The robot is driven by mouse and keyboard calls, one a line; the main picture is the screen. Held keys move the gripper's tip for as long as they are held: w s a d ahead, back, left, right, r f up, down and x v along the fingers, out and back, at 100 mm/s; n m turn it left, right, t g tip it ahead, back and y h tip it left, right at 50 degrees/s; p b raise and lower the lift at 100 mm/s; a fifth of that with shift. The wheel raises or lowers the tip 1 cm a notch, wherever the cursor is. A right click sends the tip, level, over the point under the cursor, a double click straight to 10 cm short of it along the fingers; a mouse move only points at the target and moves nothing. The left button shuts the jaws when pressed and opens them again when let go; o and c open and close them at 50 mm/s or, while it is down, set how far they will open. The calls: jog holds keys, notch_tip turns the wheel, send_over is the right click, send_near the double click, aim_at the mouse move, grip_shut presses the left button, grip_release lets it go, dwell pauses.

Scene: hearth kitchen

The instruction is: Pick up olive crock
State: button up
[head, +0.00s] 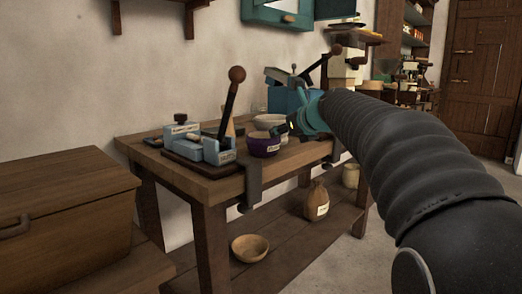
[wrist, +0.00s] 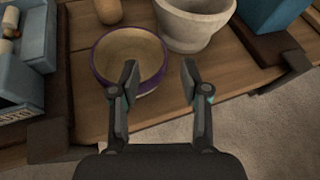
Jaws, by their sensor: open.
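A small purple crock (head: 264,146) with a pale label stands upright on the wooden workbench, near its front edge. The label is too small to read. In the wrist view the crock (wrist: 101,84) shows a purple rim and an empty-looking cream inside. My gripper (wrist: 160,80) is open and empty. In the wrist view its left finger overlaps the crock's right side, and its right finger is over the bench beside it. Contact cannot be told. In the head view my gripper (head: 285,128) is just right of the crock, partly hidden by the arm.
A pale grey bowl (wrist: 197,22) stands right behind the crock. A blue tool with a lever (head: 212,148) is at left, and a blue box (head: 286,98) behind. A brown jug (head: 317,201) and wooden bowl (head: 250,248) are on the lower shelf.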

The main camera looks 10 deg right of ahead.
jog(key=shift+x, duration=3.1)
jog(key=shift+s, duration=0.1)
grip_shut()
